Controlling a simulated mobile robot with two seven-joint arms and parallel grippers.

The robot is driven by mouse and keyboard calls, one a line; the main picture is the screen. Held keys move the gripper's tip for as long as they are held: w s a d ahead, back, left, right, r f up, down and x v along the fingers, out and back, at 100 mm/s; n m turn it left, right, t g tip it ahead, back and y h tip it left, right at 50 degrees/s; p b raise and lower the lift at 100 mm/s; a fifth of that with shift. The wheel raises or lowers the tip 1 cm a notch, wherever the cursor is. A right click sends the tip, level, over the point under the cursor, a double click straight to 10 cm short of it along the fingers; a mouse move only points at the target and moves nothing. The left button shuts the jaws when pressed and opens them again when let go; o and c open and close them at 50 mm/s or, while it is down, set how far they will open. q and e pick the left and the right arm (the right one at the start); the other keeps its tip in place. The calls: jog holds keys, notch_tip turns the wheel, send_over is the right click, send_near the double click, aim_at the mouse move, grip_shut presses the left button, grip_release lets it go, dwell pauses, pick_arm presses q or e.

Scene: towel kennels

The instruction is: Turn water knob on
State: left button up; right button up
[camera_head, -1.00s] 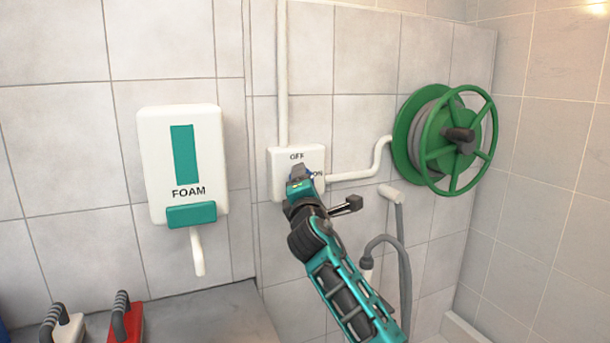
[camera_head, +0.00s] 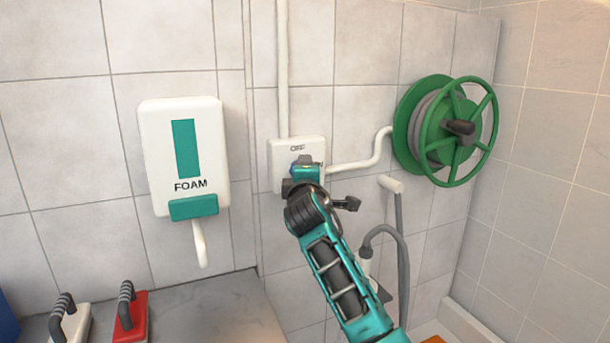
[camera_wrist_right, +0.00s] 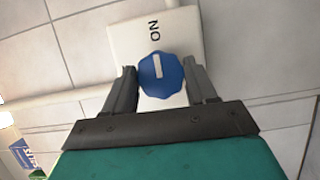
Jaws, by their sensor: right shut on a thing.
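The blue water knob (camera_wrist_right: 160,78) sits on a white wall box, seen in the wrist view and in the head view (camera_head: 282,152). The box reads "OFF" at its top in the head view; "ON" lettering shows beside the knob in the wrist view. The knob's white mark lies on the side toward "ON". My right gripper (camera_head: 303,168) is at the box, its two fingers on either side of the knob, shut on it. The gripper hides most of the knob in the head view. My left gripper is not in view.
A green hose reel (camera_head: 447,130) is on the wall to the right, joined by a white pipe (camera_head: 360,160). A foam dispenser (camera_head: 185,155) hangs to the left. A red brush (camera_head: 131,318) and a white brush (camera_head: 72,325) are at the lower left. A grey hose (camera_head: 402,260) hangs below.

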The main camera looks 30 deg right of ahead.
jog(key=o, duration=1)
jog(key=shift+o, duration=0.2)
jog(key=v, duration=1.3)
jog(key=shift+b, duration=0.3)
